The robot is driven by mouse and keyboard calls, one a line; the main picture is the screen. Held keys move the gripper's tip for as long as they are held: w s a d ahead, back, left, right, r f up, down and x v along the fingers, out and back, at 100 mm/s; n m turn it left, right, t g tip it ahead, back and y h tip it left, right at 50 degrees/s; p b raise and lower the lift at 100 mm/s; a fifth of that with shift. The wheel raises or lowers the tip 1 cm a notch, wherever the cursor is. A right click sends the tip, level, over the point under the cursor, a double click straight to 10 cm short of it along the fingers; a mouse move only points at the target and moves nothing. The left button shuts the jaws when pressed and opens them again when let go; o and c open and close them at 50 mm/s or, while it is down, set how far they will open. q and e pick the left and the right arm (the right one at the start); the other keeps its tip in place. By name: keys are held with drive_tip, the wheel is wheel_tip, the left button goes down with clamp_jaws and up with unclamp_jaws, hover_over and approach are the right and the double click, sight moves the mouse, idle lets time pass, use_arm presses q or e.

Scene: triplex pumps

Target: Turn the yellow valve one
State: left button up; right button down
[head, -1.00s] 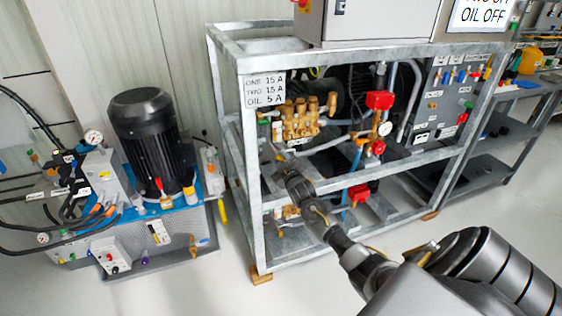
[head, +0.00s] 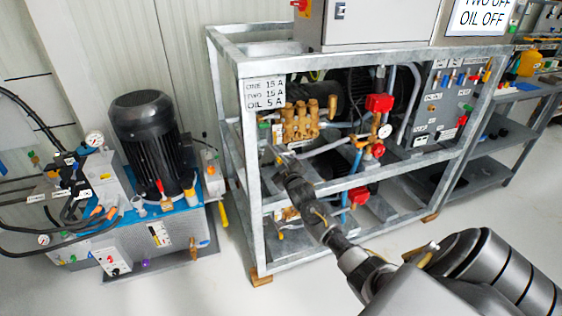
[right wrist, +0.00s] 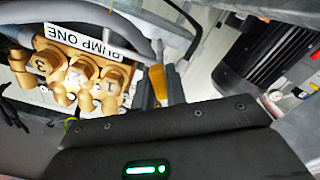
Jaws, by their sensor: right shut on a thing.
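The yellow valve shows as a yellow-orange handle (right wrist: 157,82) in the right wrist view, beside the brass pump (right wrist: 82,72) labelled PUMP ONE. My right gripper (right wrist: 162,88) is shut on this handle, which stands between its fingers. In the head view my right gripper (head: 274,152) reaches into the left side of the frame, just below and left of the brass pump (head: 300,121). There the handle cannot be made out clearly behind the gripper. My left gripper is not in view.
A galvanised frame (head: 250,190) surrounds the pumps, with posts and rails close to my right arm. Red fittings and a gauge (head: 384,130) are to the right. A black motor unit (head: 150,140) stands on the left. Floor in front is clear.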

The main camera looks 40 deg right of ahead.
drive_tip(key=m+p, duration=0.3)
drive_tip(key=m, duration=0.1)
drive_tip(key=shift+m, duration=0.3)
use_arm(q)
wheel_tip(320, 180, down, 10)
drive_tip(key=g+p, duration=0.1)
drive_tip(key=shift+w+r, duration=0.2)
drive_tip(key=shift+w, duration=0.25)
use_arm(e)
drive_tip(key=shift+m, duration=1.3)
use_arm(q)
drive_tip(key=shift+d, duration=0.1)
use_arm(e)
drive_tip(key=c, duration=1.4)
unclamp_jaws()
drive_tip(key=shift+c, duration=0.2)
drive_tip(key=shift+s+a, duration=0.1)
drive_tip(key=shift+s, duration=0.1)
use_arm(q)
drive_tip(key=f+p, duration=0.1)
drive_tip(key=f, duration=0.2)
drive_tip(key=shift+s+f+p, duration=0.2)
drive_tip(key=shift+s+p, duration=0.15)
drive_tip(key=shift+p, duration=0.05)
use_arm(e)
drive_tip(key=v, duration=1)
drive_tip(key=shift+s, duration=0.2)
